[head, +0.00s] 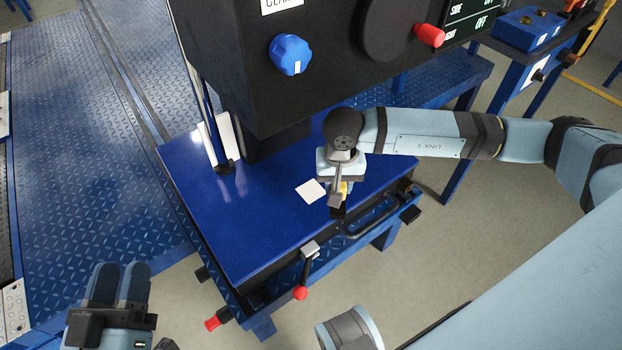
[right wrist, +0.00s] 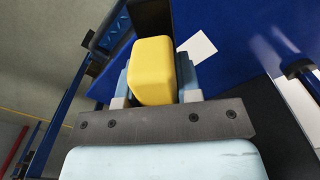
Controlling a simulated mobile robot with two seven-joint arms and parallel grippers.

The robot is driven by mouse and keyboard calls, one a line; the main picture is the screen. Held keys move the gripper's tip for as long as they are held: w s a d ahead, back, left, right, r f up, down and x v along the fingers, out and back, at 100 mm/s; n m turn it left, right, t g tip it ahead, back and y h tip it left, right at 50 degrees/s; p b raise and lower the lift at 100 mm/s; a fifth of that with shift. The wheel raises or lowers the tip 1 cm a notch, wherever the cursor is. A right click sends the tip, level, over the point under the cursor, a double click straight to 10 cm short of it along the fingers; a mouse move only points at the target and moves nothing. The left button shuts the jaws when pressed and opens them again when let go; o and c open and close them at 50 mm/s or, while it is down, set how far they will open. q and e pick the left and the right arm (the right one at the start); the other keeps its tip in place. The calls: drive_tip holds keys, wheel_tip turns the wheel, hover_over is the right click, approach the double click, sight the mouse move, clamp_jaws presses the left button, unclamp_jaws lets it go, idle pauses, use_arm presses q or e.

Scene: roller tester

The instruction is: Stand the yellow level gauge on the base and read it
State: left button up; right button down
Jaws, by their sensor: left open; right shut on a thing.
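The yellow level gauge (right wrist: 153,72) is between the fingers of my right gripper (right wrist: 150,85) in the right wrist view, and the gripper is shut on it. In the head view only a small yellow part of the gauge (head: 345,188) shows beneath my right gripper (head: 341,192), which hides the rest. It is over the front right part of the blue base top (head: 235,230), beside a white square (head: 310,191). I cannot tell whether the gauge touches the base. My left gripper (head: 118,285) is open and empty at the lower left, away from the base.
A black box with a blue knob (head: 290,54) and a red knob (head: 429,35) overhangs the back of the base. A red-tipped lever (head: 300,291) and a black handle (head: 372,218) are on the front side. The base top's left part is clear.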

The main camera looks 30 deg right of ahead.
drive_tip(key=w+a+b, duration=0.1)
drive_tip(key=w+b, duration=0.1)
drive_tip(key=w, duration=0.7)
wheel_tip(320, 180, down, 7)
drive_tip(key=b, duration=0.2)
drive_tip(key=shift+w+a+b, duration=0.1)
drive_tip(key=shift+a+b, duration=0.05)
drive_tip(key=shift+b, duration=0.15)
drive_tip(key=shift+w+f, duration=0.1)
drive_tip(key=shift+w, duration=0.1)
use_arm(q)
wheel_tip(320, 180, down, 8)
drive_tip(key=g, duration=0.3)
drive_tip(key=shift+w+d+r+m, duration=0.15)
drive_tip(key=shift+d+m, duration=0.15)
drive_tip(key=shift+m, duration=0.1)
use_arm(e)
drive_tip(key=c, duration=1.2)
unclamp_jaws()
drive_tip(key=shift+f+b, duration=0.1)
drive_tip(key=shift+b, duration=0.2)
drive_tip(key=shift+c, duration=0.2)
drive_tip(key=o, duration=0.4)
drive_tip(key=shift+o, duration=0.2)
